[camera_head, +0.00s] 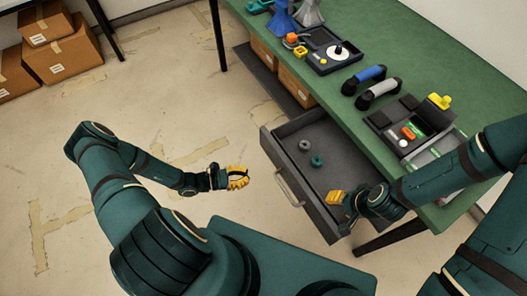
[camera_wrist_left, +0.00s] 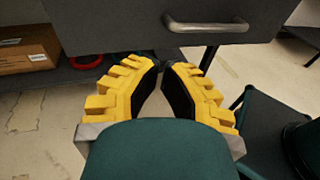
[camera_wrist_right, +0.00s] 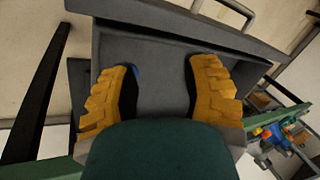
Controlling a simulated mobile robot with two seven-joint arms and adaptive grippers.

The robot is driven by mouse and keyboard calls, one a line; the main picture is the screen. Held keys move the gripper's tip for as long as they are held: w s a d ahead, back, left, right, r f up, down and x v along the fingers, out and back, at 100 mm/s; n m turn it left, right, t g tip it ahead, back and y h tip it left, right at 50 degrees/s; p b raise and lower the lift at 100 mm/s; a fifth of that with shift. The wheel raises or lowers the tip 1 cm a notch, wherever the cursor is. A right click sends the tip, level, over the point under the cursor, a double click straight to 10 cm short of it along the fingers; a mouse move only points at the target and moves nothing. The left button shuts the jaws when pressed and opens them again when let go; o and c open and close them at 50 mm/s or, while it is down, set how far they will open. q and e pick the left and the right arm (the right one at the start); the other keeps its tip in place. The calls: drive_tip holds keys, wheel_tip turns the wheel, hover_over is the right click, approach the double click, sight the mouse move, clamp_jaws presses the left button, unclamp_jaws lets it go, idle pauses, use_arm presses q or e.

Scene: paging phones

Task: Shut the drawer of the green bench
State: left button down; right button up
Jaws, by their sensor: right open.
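The grey drawer (camera_head: 325,219) of the green bench (camera_head: 424,52) is pulled out, and its inside is open to view. Its bar handle (camera_head: 285,188) is on the front panel; the handle also shows in the left wrist view (camera_wrist_left: 205,26). A grey ring (camera_head: 305,145) and a teal ring (camera_head: 317,160) lie inside the drawer. My left gripper (camera_head: 240,178) is apart from the drawer, in front of the panel; its fingertips are close together with nothing seen between them. My right gripper (camera_head: 336,197) is open and empty above the drawer's right end, also seen over it in the right wrist view (camera_wrist_right: 162,68).
On the bench top are a dark tray (camera_head: 328,50), blue (camera_head: 364,80) and grey (camera_head: 379,93) handsets, and a tray (camera_head: 408,123) of small parts. Cardboard boxes (camera_head: 298,88) stand on a shelf beneath. More boxes (camera_head: 62,50) are at far left. Floor before the drawer is clear.

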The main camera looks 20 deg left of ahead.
sight(268, 150)
use_arm(q)
drive_tip(key=a+n+t+y, duration=0.3)
drive_tip(key=a+n+t, duration=0.1)
drive_tip(key=a+t, duration=0.15)
drive_tip(key=shift+g, duration=0.45)
drive_tip(key=x, duration=1.4)
drive_tip(key=shift+w+a+f, duration=0.15)
drive_tip(key=shift+w, duration=0.15)
use_arm(e)
drive_tip(key=shift+f, duration=0.1)
